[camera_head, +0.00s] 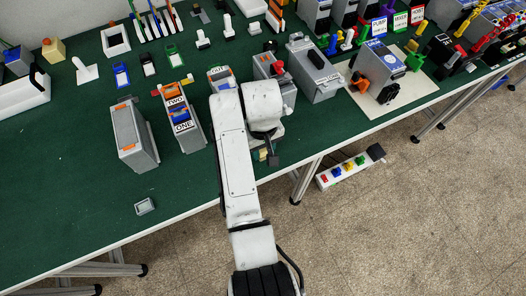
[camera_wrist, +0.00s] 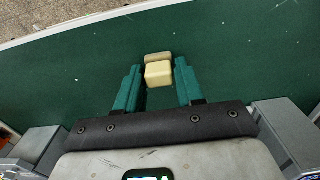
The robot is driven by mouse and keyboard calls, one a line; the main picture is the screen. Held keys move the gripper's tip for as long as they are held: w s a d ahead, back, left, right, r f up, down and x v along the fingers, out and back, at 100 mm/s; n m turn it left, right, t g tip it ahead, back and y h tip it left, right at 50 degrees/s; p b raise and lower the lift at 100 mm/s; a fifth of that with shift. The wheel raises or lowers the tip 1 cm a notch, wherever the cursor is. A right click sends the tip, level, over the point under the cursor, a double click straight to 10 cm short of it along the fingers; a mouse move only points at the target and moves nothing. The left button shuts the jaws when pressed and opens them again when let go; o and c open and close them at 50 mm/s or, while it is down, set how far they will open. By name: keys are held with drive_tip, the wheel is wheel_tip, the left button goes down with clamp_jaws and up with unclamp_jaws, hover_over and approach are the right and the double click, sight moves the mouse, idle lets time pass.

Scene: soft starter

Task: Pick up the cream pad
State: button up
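The cream pad (camera_wrist: 158,74) is a small pale yellow block with a tan part along its far side. In the wrist view it shows between the tips of the two teal fingers of my gripper (camera_wrist: 159,72). The fingers are apart, with only a narrow gap at each side of the pad, and I see no clear grip on it. In the head view my arm hides most of the gripper, and a small yellowish piece (camera_head: 263,154) shows beside its dark end.
The green table (camera_head: 85,190) is bare at its front left, apart from a small grey square tray (camera_head: 145,206). The table's front edge is close by.

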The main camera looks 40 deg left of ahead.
drive_tip(key=c, duration=0.6)
drive_tip(key=shift+o, duration=0.2)
drive_tip(key=shift+r, duration=0.15)
